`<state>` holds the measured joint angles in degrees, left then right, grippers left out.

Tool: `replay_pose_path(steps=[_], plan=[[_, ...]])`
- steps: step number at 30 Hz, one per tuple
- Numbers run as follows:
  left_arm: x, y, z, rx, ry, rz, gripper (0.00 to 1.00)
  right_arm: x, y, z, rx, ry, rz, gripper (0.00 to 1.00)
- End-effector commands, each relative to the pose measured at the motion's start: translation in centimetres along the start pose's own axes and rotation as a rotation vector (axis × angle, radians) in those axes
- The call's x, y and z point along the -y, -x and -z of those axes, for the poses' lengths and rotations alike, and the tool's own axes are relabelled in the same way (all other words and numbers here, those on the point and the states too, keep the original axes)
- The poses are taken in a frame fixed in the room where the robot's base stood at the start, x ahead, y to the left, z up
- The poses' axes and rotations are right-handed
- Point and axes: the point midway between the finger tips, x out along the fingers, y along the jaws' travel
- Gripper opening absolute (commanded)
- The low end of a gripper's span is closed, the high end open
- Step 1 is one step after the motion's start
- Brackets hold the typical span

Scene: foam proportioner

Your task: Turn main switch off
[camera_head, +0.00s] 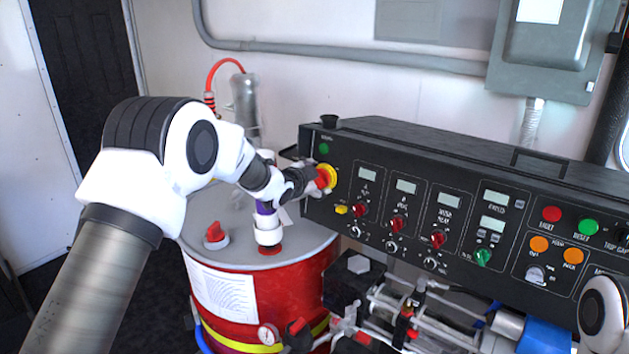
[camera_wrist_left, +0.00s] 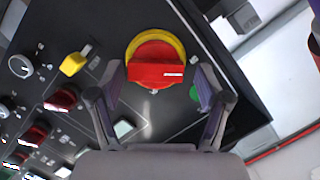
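The main switch (camera_head: 326,177) is a red rotary knob on a yellow round plate at the left end of the black control panel. In the left wrist view the red knob (camera_wrist_left: 156,66) lies centred ahead, with its bar running roughly across the picture. My left gripper (camera_head: 306,179) is at the knob in the head view. In the left wrist view my left gripper (camera_wrist_left: 158,88) has its two fingers apart, one on each side of the knob's near part. I cannot tell whether they touch it. My right gripper is not in view.
The black panel (camera_head: 430,160) carries several displays, red and green knobs and buttons. A yellow switch (camera_head: 341,209) sits just below the main switch. A red drum (camera_head: 255,290) with a grey lid stands below my left arm. Pipes and valves lie under the panel.

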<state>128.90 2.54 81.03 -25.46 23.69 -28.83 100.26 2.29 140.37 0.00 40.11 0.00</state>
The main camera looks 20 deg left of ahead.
Motion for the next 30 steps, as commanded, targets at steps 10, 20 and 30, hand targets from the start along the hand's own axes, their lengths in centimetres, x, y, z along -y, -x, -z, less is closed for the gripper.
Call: replay_pose_path(steps=[10, 20, 30], plan=[[-0.3, 0.3, -0.3, 0.007, 0.0, -0.007, 0.81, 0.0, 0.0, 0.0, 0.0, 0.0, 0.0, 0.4], [-0.2, 7.4, -0.1, 0.006, 0.001, -0.006, 0.81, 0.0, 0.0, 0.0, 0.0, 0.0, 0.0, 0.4], [-0.3, 11.8, -0.1, 0.005, -0.002, -0.007, 0.81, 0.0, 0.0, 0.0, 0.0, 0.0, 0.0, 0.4]])
